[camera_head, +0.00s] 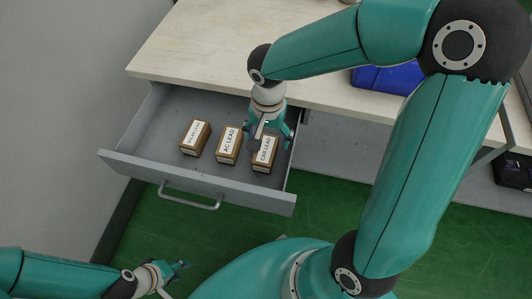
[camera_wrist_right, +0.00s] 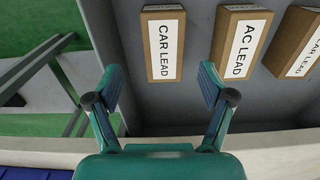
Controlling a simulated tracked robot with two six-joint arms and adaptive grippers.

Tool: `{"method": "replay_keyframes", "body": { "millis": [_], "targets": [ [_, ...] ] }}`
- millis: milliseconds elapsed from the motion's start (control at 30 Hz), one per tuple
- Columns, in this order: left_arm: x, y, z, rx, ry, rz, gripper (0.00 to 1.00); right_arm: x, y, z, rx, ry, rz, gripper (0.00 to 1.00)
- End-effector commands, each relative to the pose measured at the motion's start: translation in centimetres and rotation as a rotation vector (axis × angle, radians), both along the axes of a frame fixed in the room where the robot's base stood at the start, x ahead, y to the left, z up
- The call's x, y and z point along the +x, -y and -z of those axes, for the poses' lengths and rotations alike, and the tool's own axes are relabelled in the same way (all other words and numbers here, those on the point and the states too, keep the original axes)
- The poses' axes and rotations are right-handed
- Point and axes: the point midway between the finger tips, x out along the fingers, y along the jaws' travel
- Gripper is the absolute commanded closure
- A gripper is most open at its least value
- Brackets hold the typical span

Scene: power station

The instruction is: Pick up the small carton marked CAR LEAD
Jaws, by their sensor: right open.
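The small brown carton marked CAR LEAD (camera_head: 265,155) lies in the open grey drawer, at the right end of a row of cartons. In the right wrist view the CAR LEAD carton (camera_wrist_right: 166,45) is ahead of the fingertips, label facing the camera. My right gripper (camera_head: 268,133) is over the drawer, close to the carton's far end. In the wrist view my right gripper (camera_wrist_right: 162,78) is open, with nothing between its fingers. My left gripper (camera_head: 180,277) is low at the bottom left, away from the drawer; its fingers look apart.
The AC LEAD carton (camera_head: 228,145) stands just left of CAR LEAD, and another labelled carton (camera_head: 195,138) is further left. The drawer (camera_head: 125,160) has a side wall close to the right of CAR LEAD. The worktop (camera_head: 190,50) overhangs behind, with a blue case (camera_head: 385,80).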

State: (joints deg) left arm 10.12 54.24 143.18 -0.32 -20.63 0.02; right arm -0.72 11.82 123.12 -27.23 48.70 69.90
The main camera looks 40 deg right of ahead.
Motion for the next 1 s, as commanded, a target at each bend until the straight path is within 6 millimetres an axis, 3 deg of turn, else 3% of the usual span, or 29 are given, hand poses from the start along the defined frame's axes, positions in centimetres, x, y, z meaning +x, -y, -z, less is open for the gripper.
{"method": "replay_keyframes", "body": {
  "millis": [100, 333, 600, 900, 1000],
  "targets": [
    [0.0, 0.0, 0.4, 0.0, 0.0, 0.0, 0.6, -0.1, 0.0, 1.5, 0.001, -0.002, 0.003, 0.19],
    [0.0, 0.0, 0.6, 0.0, 0.0, 0.0, 0.6, 0.1, 0.0, 2.9, 0.001, -0.002, 0.001, 0.19],
    [0.0, 0.0, 1.3, 0.0, 0.0, 0.0, 0.6, 0.4, -0.2, 6.6, 0.001, -0.003, 0.003, 0.19],
    [0.0, 0.0, 1.4, 0.0, 0.0, 0.0, 0.6, 0.4, -0.2, 7.1, 0.001, 0.0, 0.003, 0.19],
    [0.0, 0.0, 1.4, 0.0, 0.0, 0.0, 0.6, 0.4, -0.2, 7.0, 0.001, 0.0, 0.003, 0.32]
  ]
}}
